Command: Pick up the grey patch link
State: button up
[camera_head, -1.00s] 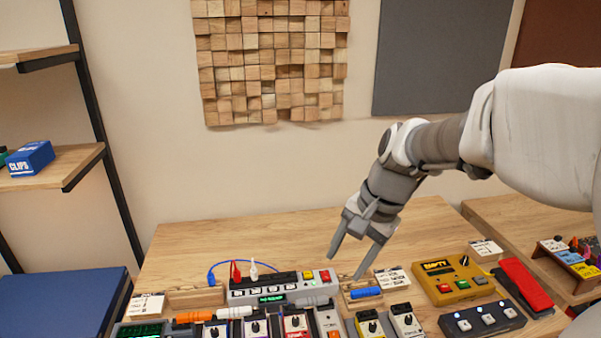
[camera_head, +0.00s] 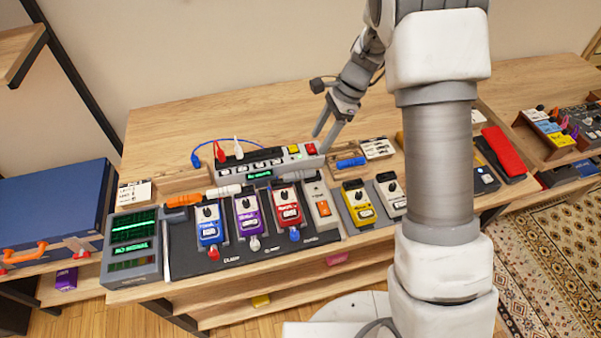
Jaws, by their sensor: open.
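The grey patch link (camera_head: 298,176) looks like a short grey cylinder lying behind the red pedal (camera_head: 287,207), along the front of the grey unit with a green display (camera_head: 262,174). Similar orange (camera_head: 184,200) and white (camera_head: 223,191) links lie to its left. My gripper (camera_head: 323,142) is open and empty, fingers pointing down. It is above and behind the grey link, near the right end of the grey unit, and not touching the link.
Blue and purple pedals stand left of the red one; a yellow pedal (camera_head: 357,203) stands to the right. A blue piece (camera_head: 350,162) lies in a wooden tray nearby. A blue cable (camera_head: 230,143) loops behind the unit. The table's back (camera_head: 215,110) is clear.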

send_over(300, 173)
jog(key=d, duration=0.2)
jog(key=f, duration=0.7)
jog(key=shift+d+f, duration=0.15)
jog(key=shift+d, duration=0.05)
jog(key=shift+w+p+x, duration=0.2)
jog(key=shift+p+x, duration=0.1)
jog(key=shift+x, duration=1.15)
jog(key=shift+w+p+x, duration=0.2)
jog(key=shift+p+x, duration=0.05)
jog(key=shift+x, duration=1.15)
grip_shut()
